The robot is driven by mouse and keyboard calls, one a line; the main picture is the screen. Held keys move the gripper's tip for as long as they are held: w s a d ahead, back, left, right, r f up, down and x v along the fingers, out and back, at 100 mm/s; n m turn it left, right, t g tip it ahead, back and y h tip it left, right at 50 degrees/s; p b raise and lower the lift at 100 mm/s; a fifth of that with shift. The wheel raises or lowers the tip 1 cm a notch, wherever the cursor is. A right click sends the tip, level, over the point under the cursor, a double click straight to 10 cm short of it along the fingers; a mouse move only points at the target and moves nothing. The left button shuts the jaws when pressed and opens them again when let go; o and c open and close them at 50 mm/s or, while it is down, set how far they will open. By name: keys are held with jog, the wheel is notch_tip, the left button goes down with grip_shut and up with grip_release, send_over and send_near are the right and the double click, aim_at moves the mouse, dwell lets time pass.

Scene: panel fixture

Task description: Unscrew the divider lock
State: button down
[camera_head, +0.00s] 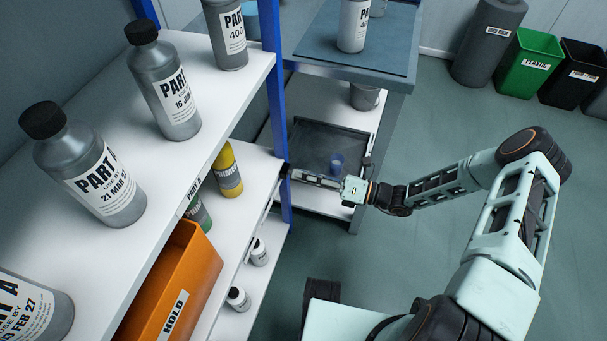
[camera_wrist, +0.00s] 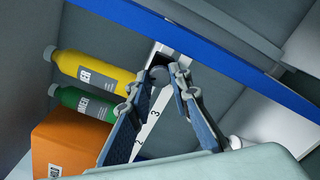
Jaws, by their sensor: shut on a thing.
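The divider lock (camera_wrist: 159,74) shows in the wrist view as a small dark round knob at the shelf's front edge, partly hidden by the fingers. My gripper (camera_wrist: 166,80) is shut on it, with one fingertip on each side. A white numbered strip (camera_wrist: 148,128) runs along the shelf edge toward the knob. In the head view my gripper (camera_head: 289,173) reaches the front edge of the middle shelf (camera_head: 248,203), beside the blue post. The knob is too small to make out there, and its thread is hidden.
A yellow bottle (camera_head: 227,170), a green bottle (camera_head: 198,214) and an orange HOLD bin (camera_head: 172,285) stand on the middle shelf. Grey PART A bottles (camera_head: 164,80) stand above. A blue post (camera_head: 273,75) is close to my gripper. A bench (camera_head: 345,68) stands behind.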

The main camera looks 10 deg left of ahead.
jog(key=n, duration=1.5)
jog(key=shift+p, duration=0.35)
dwell(0.3)
jog(key=c, duration=1.8)
grip_release()
jog(key=shift+o, duration=0.2)
jog(key=s+d, duration=0.1)
jog(key=d, duration=1.1)
